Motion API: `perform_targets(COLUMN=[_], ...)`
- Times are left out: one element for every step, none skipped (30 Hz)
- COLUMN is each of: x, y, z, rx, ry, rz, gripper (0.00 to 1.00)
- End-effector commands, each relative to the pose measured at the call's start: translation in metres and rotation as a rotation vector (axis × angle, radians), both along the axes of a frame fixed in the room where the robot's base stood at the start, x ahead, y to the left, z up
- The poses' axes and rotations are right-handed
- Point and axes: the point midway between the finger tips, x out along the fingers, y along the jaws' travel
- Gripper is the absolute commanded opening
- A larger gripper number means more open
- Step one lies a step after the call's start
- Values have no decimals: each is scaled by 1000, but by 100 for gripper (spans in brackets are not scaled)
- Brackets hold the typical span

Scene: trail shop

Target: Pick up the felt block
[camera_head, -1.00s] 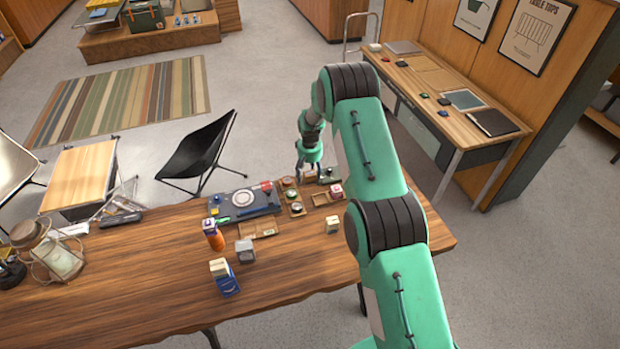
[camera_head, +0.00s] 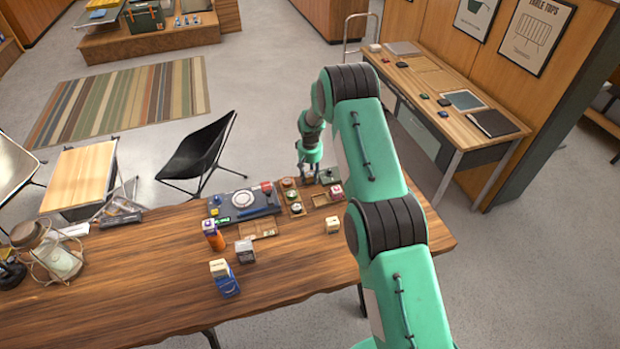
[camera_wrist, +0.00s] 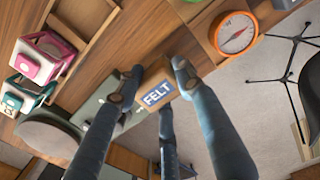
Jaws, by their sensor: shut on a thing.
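The felt block is a small tan block with a blue label reading FELT (camera_wrist: 157,88). In the wrist view it sits between the fingers of my gripper (camera_wrist: 150,82), which is shut on it. In the head view my gripper (camera_head: 309,177) is at the far edge of the wooden table (camera_head: 300,262), beside the small trays. The block itself is too small and covered to make out there. I cannot tell from these views whether it touches the table.
A dark green item (camera_head: 329,176) stands right of my gripper. The table's front is mostly clear.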

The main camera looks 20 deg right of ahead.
Motion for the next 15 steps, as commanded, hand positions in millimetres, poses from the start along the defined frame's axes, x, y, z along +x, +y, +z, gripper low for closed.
perform_targets(x=[0,0,0,0,0,0,0,0,0,0,0,1,1,1,1], y=[0,0,0,0,0,0,0,0,0,0,0,0,0,0,0], z=[0,0,1,1,2,3,4,5,7,9,11,15,17,20,24], rx=[0,0,0,0,0,0,0,0,0,0,0,0,0,0,0], ry=[0,0,0,0,0,0,0,0,0,-1,-1,-1,-1,-1,-1], rz=[0,0,0,0,0,0,0,0,0,0,0,0,0,0,0], gripper=[10,10,10,10,10,10,10,10,10,10,10,10,10,10,10])
